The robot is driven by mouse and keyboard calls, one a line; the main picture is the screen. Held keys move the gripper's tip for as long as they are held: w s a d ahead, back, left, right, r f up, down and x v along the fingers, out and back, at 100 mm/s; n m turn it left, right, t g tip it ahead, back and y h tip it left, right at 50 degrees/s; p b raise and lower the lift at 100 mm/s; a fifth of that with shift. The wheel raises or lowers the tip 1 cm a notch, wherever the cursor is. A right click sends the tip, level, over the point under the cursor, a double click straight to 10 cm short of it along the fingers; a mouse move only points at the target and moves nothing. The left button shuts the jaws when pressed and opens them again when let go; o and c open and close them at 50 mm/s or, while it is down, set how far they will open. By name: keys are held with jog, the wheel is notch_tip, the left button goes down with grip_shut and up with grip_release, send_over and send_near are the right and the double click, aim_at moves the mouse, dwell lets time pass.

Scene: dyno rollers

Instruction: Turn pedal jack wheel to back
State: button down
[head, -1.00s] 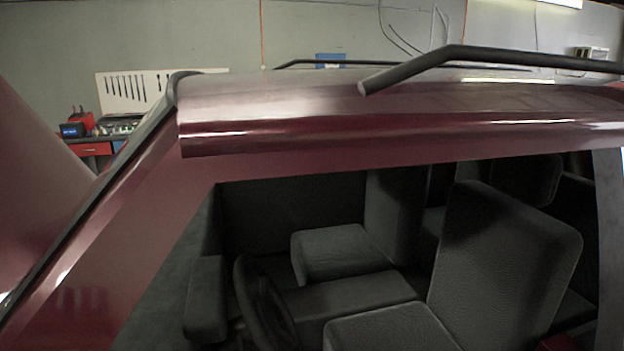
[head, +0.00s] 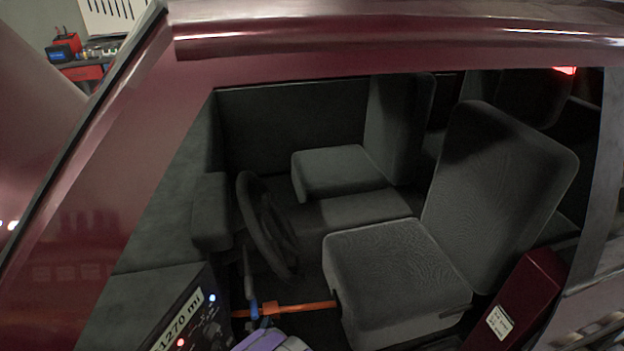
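An orange bar (head: 305,308) runs level between the driver's seat front and the footwell, low in the car; it looks like the pedal jack. I cannot make out which part is the jack wheel. A purple and grey shape (head: 270,341) is cut off by the bottom edge; I cannot tell what it is. No gripper fingers can be made out.
The steering wheel (head: 264,225) and driver's seat (head: 395,270) are above the bar. A dark panel reading "1270 mi" (head: 180,320) with small lights stands at lower left. The roof edge (head: 400,38) and pillar frame the opening.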

jog(key=shift+s+d+f, duration=0.1)
jog(key=shift+d+f, duration=0.25)
jog(key=shift+d, duration=0.35)
jog(key=shift+a+r+b, duration=0.1)
jog(key=shift+r+b, duration=0.05)
jog(key=shift+b, duration=0.15)
jog(key=shift+s+d+r+p, duration=0.1)
jog(key=shift+s+r, duration=0.1)
jog(key=shift+s, duration=0.7)
jog(key=shift+s+d+r+p, duration=0.1)
jog(key=shift+s+r, duration=0.05)
jog(key=shift+s, duration=0.8)
jog(key=shift+s+d+r+p, duration=0.1)
jog(key=shift+s+r, duration=0.1)
jog(key=shift+s, duration=0.7)
